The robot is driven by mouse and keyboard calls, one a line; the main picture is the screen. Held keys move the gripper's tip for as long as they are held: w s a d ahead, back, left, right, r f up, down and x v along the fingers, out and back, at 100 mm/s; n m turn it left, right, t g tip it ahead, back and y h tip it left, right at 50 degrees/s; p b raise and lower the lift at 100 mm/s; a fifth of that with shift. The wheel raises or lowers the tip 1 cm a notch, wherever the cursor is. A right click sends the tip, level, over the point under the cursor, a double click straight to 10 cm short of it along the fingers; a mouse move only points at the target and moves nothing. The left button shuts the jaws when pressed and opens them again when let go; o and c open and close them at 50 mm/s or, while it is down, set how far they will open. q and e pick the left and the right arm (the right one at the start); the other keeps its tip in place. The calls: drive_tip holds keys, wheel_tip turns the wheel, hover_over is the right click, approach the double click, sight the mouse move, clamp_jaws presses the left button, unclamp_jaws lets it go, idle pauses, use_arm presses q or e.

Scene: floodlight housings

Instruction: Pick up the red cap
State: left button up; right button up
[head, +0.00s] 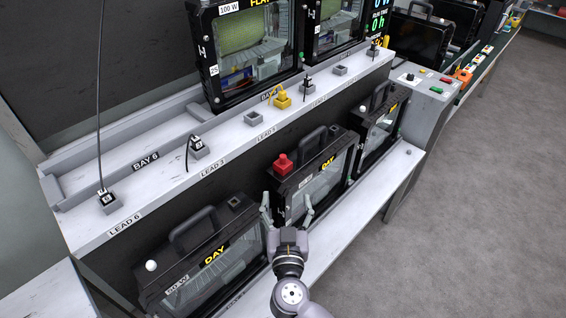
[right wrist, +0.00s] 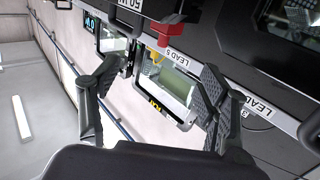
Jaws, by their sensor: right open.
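The red cap (head: 283,163) sits on the top left corner of the middle black floodlight housing (head: 320,172) on the lower shelf. It also shows in the right wrist view (right wrist: 165,34), near the top centre, beyond the fingertips. My right gripper (head: 288,208) is open and empty, with its fingers spread in front of this housing, nearer to me than the cap and apart from it. In the right wrist view, its two fingers (right wrist: 160,75) stand left and right with nothing between them. My left gripper is in neither view.
Another housing (head: 205,255) with a handle and a white knob (head: 151,266) stands to the left, a third (head: 378,125) to the right. Above runs a ledge (head: 225,150) with lead sockets and a yellow plug (head: 282,97). The grey floor at right is clear.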

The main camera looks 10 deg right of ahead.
approach(283, 160)
drive_tip(key=w, duration=0.1)
drive_tip(key=w+d, duration=0.1)
drive_tip(key=w, duration=0.1)
drive_tip(key=w+f, duration=0.1)
drive_tip(key=w, duration=0.1)
drive_tip(key=shift+w+d, duration=0.1)
drive_tip(key=shift+d, duration=0.2)
drive_tip(key=shift+w+d+r, duration=0.1)
drive_tip(key=shift+w, duration=1.3)
drive_tip(key=shift+w+d+r, duration=0.1)
drive_tip(key=shift+w, duration=1.25)
drive_tip(key=shift+s+r, duration=0.1)
drive_tip(key=shift+c, duration=0.7)
drive_tip(key=c, duration=1.5)
